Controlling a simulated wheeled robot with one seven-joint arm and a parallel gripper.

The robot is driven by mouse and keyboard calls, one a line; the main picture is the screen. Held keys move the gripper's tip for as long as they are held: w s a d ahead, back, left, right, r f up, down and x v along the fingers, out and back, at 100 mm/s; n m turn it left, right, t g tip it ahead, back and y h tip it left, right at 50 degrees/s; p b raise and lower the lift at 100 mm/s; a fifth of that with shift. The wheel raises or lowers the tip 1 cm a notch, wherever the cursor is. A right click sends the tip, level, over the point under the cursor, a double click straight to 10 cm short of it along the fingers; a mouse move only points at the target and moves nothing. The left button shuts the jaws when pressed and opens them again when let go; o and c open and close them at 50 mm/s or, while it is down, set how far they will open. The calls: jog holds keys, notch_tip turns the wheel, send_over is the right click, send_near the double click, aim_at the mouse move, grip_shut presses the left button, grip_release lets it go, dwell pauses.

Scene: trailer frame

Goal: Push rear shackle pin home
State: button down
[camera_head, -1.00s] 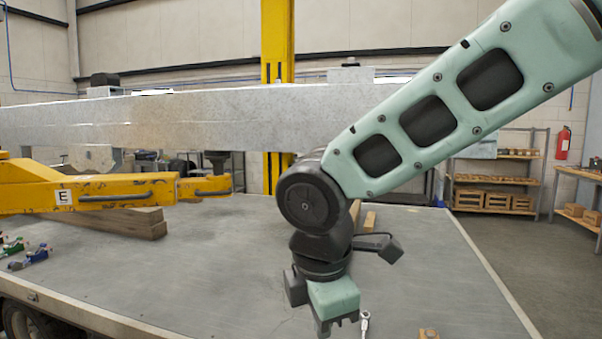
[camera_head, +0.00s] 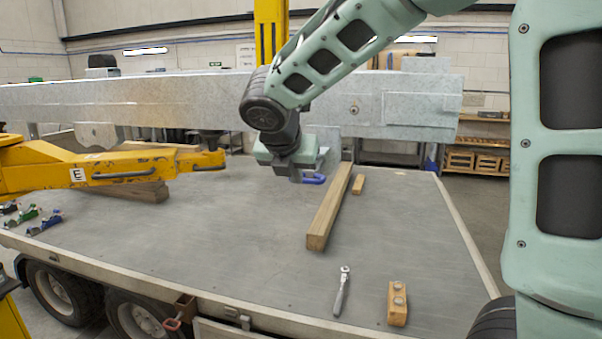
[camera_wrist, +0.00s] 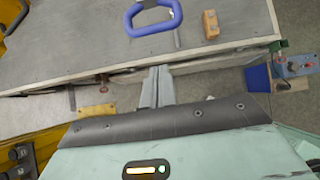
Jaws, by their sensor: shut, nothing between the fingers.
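A blue shackle (camera_head: 314,179) shows beside and below my wrist in the head view, under the grey galvanised beam (camera_head: 410,105). In the wrist view the shackle (camera_wrist: 152,20) is a blue loop at the top edge, beyond my fingertips, with a gap between. A grey piece crosses its upper end; I cannot tell how far the pin sits in. My gripper (camera_wrist: 157,88) is shut and empty in the wrist view. In the head view the gripper (camera_head: 300,172) is small and partly hidden by its own housing.
A long timber (camera_head: 330,205) and a short wooden block (camera_head: 358,185) lie on the grey deck (camera_head: 200,240). A ratchet wrench (camera_head: 342,290) and a drilled wooden block (camera_head: 397,303) lie near the front edge. A yellow lifting arm (camera_head: 120,168) stands at left.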

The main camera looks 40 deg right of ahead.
jog(key=w+d+f+p, duration=0.2)
jog(key=w+d, duration=0.1)
jog(key=d, duration=0.1)
jog(key=shift+w+d+f, duration=0.2)
jog(key=shift+w+f, duration=0.1)
jog(key=shift+f, duration=0.1)
jog(key=w+d, duration=0.1)
jog(key=d, duration=0.1)
jog(key=w+d+p, duration=0.1)
jog(key=w+d, duration=0.1)
jog(key=w+d+p, duration=0.1)
jog(key=d, duration=0.1)
jog(key=shift+w, duration=0.3)
jog(key=shift+d, duration=0.1)
jog(key=shift+r+p, duration=0.1)
jog(key=shift+p, duration=0.2)
jog(key=s+a+f+b+v, duration=0.1)
jog(key=v, duration=1.2)
jog(key=shift+a+f, duration=0.3)
jog(key=shift+a, duration=0.15)
